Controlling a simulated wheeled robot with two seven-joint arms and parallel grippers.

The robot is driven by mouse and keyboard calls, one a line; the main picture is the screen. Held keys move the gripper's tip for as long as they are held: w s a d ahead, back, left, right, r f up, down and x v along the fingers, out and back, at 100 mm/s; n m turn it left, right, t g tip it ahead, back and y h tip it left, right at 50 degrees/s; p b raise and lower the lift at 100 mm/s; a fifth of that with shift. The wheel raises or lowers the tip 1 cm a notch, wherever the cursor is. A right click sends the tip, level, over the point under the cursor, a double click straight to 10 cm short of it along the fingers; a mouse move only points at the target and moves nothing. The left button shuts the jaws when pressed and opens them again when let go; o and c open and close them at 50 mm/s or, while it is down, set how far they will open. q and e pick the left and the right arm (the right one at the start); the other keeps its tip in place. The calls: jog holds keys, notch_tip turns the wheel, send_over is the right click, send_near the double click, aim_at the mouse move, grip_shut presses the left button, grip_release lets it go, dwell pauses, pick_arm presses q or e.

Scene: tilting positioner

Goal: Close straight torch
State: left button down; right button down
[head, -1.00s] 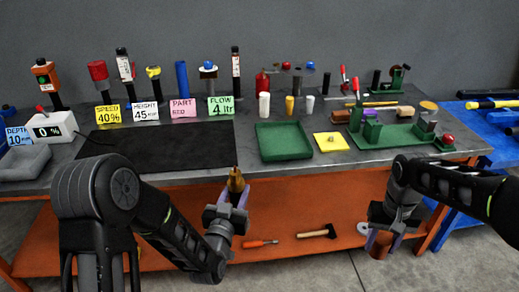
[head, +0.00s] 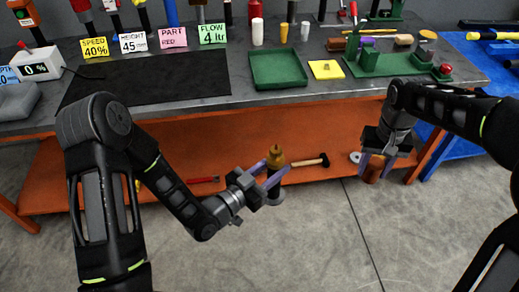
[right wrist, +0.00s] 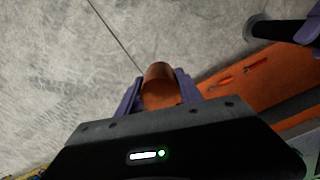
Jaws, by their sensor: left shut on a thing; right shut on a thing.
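My left gripper (head: 271,173) is shut on a torch body, an upright dark tube with a brass-coloured top (head: 275,157) and a grey wider lower end. My right gripper (head: 377,163) is shut on a copper-brown cylinder (head: 373,171), which also shows between the fingers in the right wrist view (right wrist: 160,86). The two held parts are well apart, in front of the bench, with the copper part to the right. The dark tube with its grey end (right wrist: 262,29) shows at the top right of the right wrist view. The fingers hide part of both pieces.
The grey bench top (head: 240,100) carries a black mat (head: 150,83), a green tray (head: 278,84), a yellow pad (head: 326,70) and a green fixture (head: 405,65). A hammer (head: 308,161) and a red tool (head: 203,180) lie on the orange lower shelf (head: 330,125). The floor in front is clear.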

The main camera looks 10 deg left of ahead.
dwell(0.3)
notch_tip(320, 180, up, 12)
jog(key=f+n, duration=0.1)
jog(key=n, duration=0.3)
send_over(281, 153)
jog(key=shift+r, duration=0.25)
jog(key=shift+f, duration=2.05)
jog(key=shift+f, duration=0.9)
